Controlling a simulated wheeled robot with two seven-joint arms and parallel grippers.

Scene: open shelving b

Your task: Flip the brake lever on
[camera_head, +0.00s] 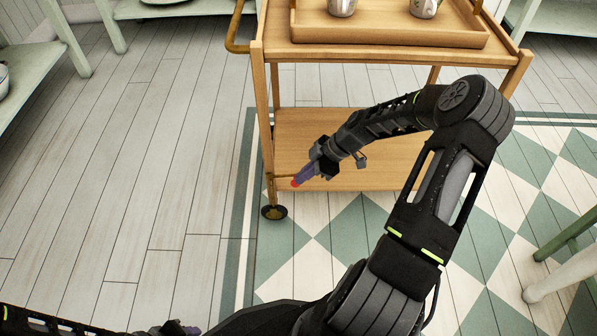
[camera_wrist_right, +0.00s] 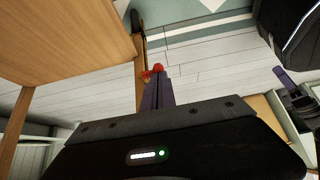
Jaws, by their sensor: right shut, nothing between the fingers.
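The wooden trolley (camera_head: 345,150) stands ahead, with a dark caster wheel (camera_head: 274,212) under its near left leg. A small red piece, seemingly the brake lever (camera_head: 295,183), shows by that leg, above the wheel. It also shows in the right wrist view (camera_wrist_right: 152,71). My right gripper (camera_head: 303,176) is shut and empty, its purple fingers (camera_wrist_right: 157,92) pointing at the red piece. The fingertips are at or against it; contact cannot be told, and they partly hide it. My left gripper (camera_head: 188,330) is at the bottom edge, mostly cut off.
A wooden tray (camera_head: 390,36) with two cups (camera_head: 342,7) sits on the trolley's top. Pale green shelving (camera_head: 50,60) stands at far left, and stool legs (camera_head: 560,265) at right. The left floor is clear.

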